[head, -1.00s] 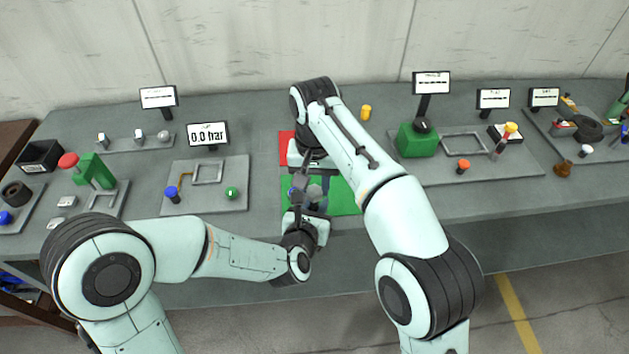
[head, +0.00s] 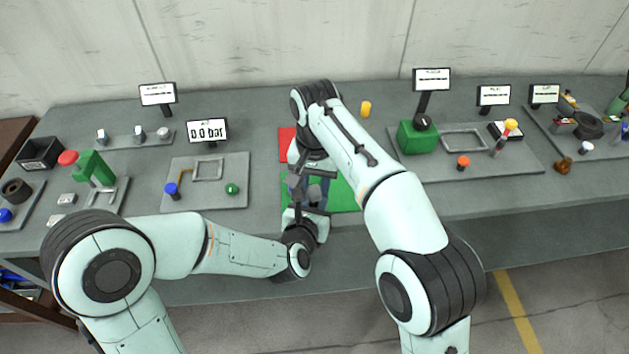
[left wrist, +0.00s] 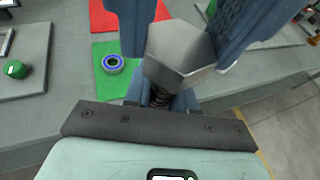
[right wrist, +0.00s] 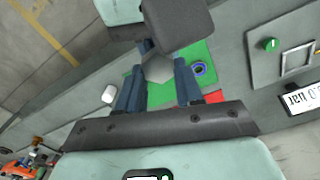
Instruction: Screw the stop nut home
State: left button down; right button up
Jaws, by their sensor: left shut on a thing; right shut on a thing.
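A grey metal hex piece, seemingly the stop nut (left wrist: 180,52), sits above a short dark threaded rod (left wrist: 160,97) in the left wrist view. Two large blue-grey fingers flank it there. In the right wrist view, the hex (right wrist: 158,68) lies between my right gripper's fingers (right wrist: 158,82), partly hidden by a dark block. My right gripper (head: 310,178) is shut on it. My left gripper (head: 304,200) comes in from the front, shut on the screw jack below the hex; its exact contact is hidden. Both grippers meet over the green mat (head: 345,197).
A blue ring (left wrist: 105,65) lies on the green mat close to the grippers. A red mat (head: 285,143) is behind. A plate with a green knob (head: 232,188) stands left. A green block (head: 415,142) and a yellow cylinder (head: 365,109) stand right. The bench front edge is near.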

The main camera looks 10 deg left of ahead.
jog(key=m, duration=0.7)
jog(key=shift+s+d, duration=0.1)
jog(key=m, duration=0.4)
jog(key=shift+s+d, duration=0.1)
jog(key=m, duration=0.3)
jog(key=shift+m, duration=0.4)
jog(key=o, duration=1)
jog(key=shift+r, duration=2.25)
jog(key=shift+o, duration=0.2)
